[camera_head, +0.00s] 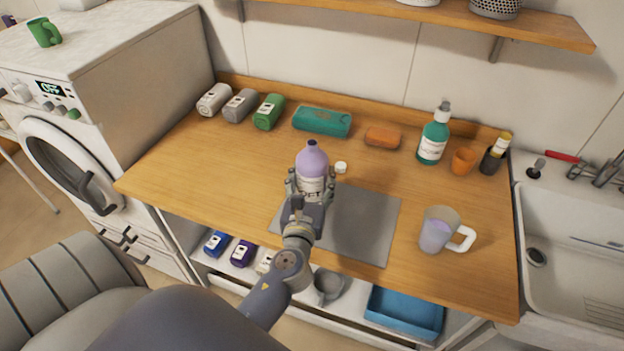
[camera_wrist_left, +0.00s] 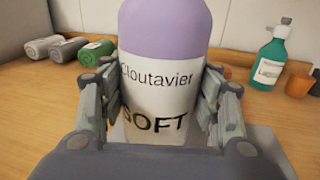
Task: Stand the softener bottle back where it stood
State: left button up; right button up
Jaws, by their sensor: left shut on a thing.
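The softener bottle (camera_head: 312,161) is lilac with a white label and a dark neck, and it looks upright. My left gripper (camera_head: 311,187) is shut on it, with a finger on each side of the label. In the left wrist view, the bottle (camera_wrist_left: 164,88) fills the middle between the fingers of my left gripper (camera_wrist_left: 165,105), and its label reads "Cloutavier SOFT". The bottle is at the left part of the grey mat (camera_head: 365,222). Its base is hidden by my gripper, so I cannot tell whether it touches the mat. My right gripper is not in view.
A small white cap (camera_head: 341,167) lies just right of the bottle. A clear measuring jug (camera_head: 438,232) with lilac liquid stands right of the mat.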

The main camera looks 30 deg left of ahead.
aim_at(312, 186)
pick_arm(q)
jog(key=shift+w+a, duration=0.25)
jog(key=shift+w, duration=0.15)
jog(key=shift+w+a+f, duration=0.1)
jog(key=shift+f, duration=0.25)
jog(key=shift+f+b, duration=0.7)
jog(key=shift+f, duration=0.75)
jog(key=shift+f, duration=0.15)
jog(key=o, duration=1.5)
